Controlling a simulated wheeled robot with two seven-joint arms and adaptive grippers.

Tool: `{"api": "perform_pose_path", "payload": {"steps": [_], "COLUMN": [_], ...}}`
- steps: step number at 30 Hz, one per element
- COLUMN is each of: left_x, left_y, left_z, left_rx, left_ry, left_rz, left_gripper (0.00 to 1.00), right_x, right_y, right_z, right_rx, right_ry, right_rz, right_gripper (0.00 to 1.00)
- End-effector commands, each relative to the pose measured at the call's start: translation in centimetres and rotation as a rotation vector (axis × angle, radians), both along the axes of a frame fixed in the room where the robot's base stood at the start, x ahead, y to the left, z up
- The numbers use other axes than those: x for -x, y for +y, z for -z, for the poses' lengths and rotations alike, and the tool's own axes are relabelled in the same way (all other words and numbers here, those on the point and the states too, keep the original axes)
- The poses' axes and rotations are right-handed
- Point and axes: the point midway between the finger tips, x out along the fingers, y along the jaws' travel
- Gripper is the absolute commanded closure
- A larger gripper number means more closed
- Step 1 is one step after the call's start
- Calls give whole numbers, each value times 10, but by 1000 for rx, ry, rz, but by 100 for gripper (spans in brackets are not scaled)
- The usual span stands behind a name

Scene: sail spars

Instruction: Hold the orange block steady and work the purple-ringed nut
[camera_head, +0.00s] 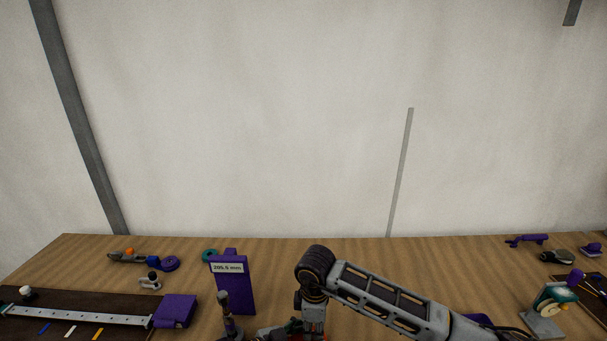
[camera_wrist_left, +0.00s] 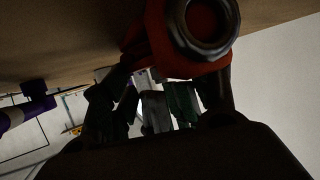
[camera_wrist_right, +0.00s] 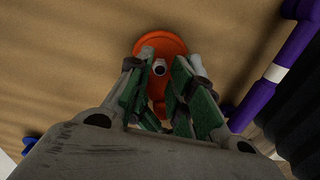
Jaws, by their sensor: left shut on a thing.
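The orange block shows in the left wrist view (camera_wrist_left: 158,38) as a dark red-orange body with a dark metal ring (camera_wrist_left: 203,22) on its face. My left gripper (camera_wrist_left: 178,85) is shut on it; its contact is in deep shadow. In the right wrist view an orange round part (camera_wrist_right: 160,45) with a small pale post (camera_wrist_right: 159,68) lies in front of my right gripper (camera_wrist_right: 160,85). The right fingers, with green pads, stand apart on either side of its lower part. I cannot make out the purple-ringed nut for certain.
A purple stand (camera_head: 232,288) with a "205.5 mm" label rises near the middle. A dark board with a pale ruler (camera_head: 80,315) and purple block (camera_head: 176,310) lies at left. Small tools stand at far right (camera_head: 551,301). A purple bar (camera_wrist_right: 290,65) runs beside my right gripper.

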Motion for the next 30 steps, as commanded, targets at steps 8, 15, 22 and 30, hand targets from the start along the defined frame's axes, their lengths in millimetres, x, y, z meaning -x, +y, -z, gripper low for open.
{"api": "perform_pose_path", "payload": {"steps": [8, 15, 22, 30], "left_x": [2, 2, 2, 2], "left_y": [2, 2, 2, 2], "left_z": [7, 6, 6, 6], "left_rx": [-10, -10, -11, -11], "left_ry": [11, 10, 9, 8], "left_rz": [0, 0, 0, 1], "left_gripper": [93, 93, 93, 93], "right_x": [0, -1, -1, -1], "right_y": [0, 0, 1, 1], "right_z": [-3, -2, -2, -4], "right_rx": [-2, -2, -3, -4], "right_ry": [-1, -2, -2, -3], "right_rz": [0, 1, 1, 1], "right_gripper": [73, 50, 50, 50]}}
